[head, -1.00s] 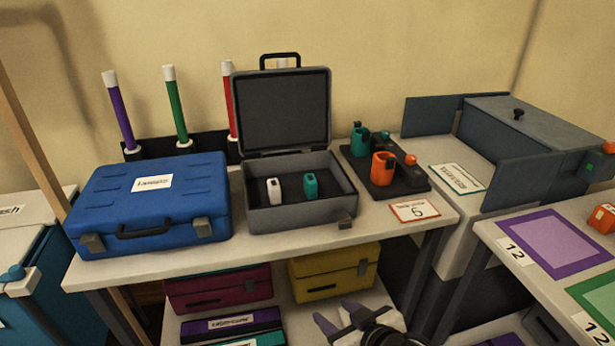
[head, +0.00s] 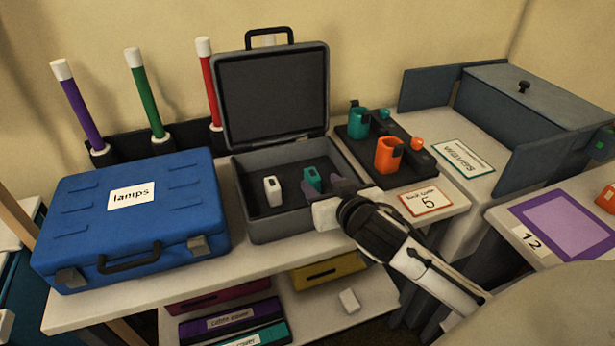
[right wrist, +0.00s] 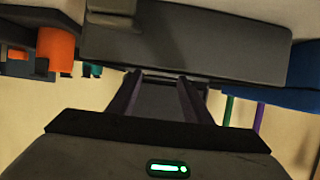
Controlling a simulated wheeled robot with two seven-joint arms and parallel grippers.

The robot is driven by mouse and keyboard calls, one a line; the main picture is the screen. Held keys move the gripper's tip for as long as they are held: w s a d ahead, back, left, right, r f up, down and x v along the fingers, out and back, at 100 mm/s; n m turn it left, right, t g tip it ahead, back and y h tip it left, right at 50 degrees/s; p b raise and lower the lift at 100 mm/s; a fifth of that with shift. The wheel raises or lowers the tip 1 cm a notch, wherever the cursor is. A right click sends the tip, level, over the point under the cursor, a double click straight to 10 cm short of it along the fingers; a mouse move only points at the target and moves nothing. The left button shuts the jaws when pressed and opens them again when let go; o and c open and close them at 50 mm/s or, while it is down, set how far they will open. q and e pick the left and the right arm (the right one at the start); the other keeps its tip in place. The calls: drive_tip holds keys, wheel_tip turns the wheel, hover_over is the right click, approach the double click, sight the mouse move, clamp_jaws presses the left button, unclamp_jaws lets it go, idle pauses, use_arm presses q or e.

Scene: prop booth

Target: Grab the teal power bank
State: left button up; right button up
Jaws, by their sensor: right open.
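The teal power bank (head: 311,178) stands upright inside the open grey case (head: 268,235), to the right of a white power bank (head: 272,192). My right gripper (head: 341,186) is open, with its fingers at the case's right side, just right of the teal power bank and apparently not around it. In the right wrist view the two fingers (right wrist: 160,98) are apart, pointing at the dark case (right wrist: 185,45); the power bank cannot be made out there. My left gripper is not in view.
A closed blue case (head: 130,225) stands left of the grey case. Its raised lid (head: 272,95) is behind. A dark tray (head: 352,140) with orange and teal holders stands right, close to my right arm. A white block (head: 349,300) lies on the lower shelf.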

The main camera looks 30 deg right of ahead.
sight(315, 177)
drive_tip(key=x, duration=0.7)
drive_tip(key=shift+w+d+f, duration=0.15)
drive_tip(key=shift+d+f, duration=0.1)
drive_tip(key=shift+d, duration=0.05)
clamp_jaws()
